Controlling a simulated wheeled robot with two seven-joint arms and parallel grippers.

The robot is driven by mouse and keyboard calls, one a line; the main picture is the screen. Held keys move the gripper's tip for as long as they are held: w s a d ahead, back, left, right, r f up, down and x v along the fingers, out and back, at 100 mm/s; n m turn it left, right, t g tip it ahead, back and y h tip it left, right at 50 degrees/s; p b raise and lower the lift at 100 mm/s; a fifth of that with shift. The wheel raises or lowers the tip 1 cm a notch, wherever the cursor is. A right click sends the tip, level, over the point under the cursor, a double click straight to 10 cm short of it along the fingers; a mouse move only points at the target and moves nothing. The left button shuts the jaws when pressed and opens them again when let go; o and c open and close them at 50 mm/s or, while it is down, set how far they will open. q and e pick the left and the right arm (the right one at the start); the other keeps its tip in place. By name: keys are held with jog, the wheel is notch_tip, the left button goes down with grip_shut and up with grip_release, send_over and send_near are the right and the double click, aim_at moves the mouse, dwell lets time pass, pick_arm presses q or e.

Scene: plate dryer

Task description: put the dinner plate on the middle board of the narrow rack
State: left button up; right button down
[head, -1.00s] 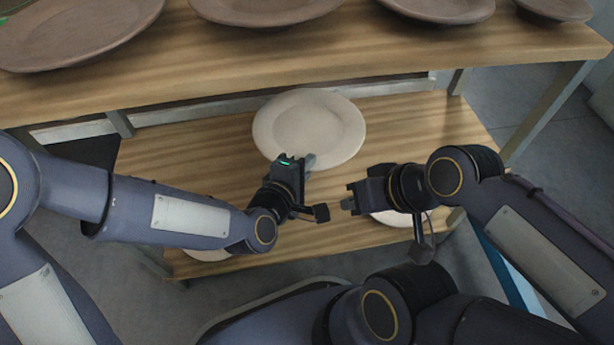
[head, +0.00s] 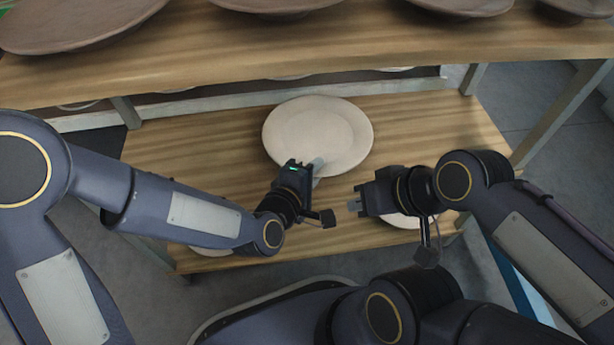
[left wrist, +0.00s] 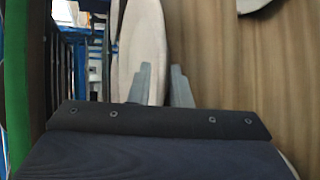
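A pale dinner plate (head: 318,125) is in the middle of the head view, over the lower wooden board (head: 200,150). My left gripper (head: 316,172) is at its near rim, with a finger lying over the rim. In the left wrist view the plate (left wrist: 150,45) shows almost edge-on, with its rim between the two fingers (left wrist: 160,85); my left gripper is shut on it. My right gripper (head: 354,206) is apart from this plate, to its lower right, and holds nothing visible. Its finger gap is not clear. I cannot tell which board belongs to the narrow rack.
Another pale plate (head: 400,221) is partly hidden under my right gripper, and one (head: 210,251) under my left arm. An upper wooden board (head: 350,50) crosses the back, bearing several brown plates (head: 75,22). The lower board is bare at its right (head: 450,135).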

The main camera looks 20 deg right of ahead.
pick_arm(q)
jog(key=p+v, duration=0.3)
jog(key=v, duration=0.9)
jog(key=shift+a, duration=0.1)
